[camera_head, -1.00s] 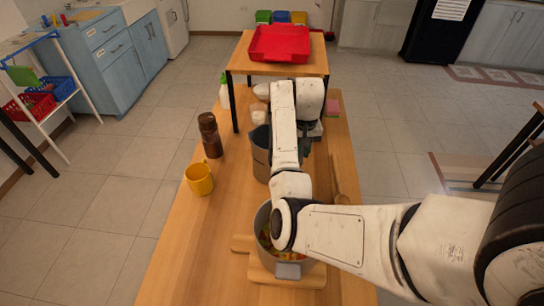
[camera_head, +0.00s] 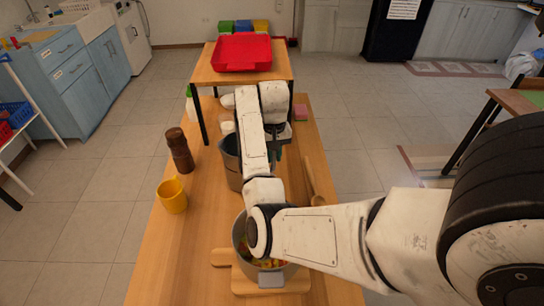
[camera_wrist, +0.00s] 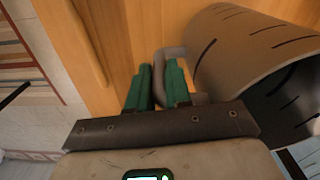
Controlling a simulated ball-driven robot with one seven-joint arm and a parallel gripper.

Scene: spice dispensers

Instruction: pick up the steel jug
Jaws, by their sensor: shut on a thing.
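The steel jug is a grey vessel with dark slots and an open mouth, at the upper right of the wrist view (camera_wrist: 235,45). In the head view the jug (camera_head: 231,165) shows behind my arm, which hides much of it. My gripper (camera_wrist: 160,68) has green fingers and is shut on the jug's handle (camera_wrist: 173,54), which passes between the fingertips. The jug's body lies just right of the fingers. I cannot tell whether its base touches the table.
A pot of food (camera_head: 242,238) stands on a board (camera_head: 222,257) nearer me. A yellow mug (camera_head: 172,197) and brown mill (camera_head: 180,152) stand left. A wooden spoon (camera_head: 311,180) lies right. A raised stand (camera_head: 205,75) with a red tray (camera_head: 242,54) is behind.

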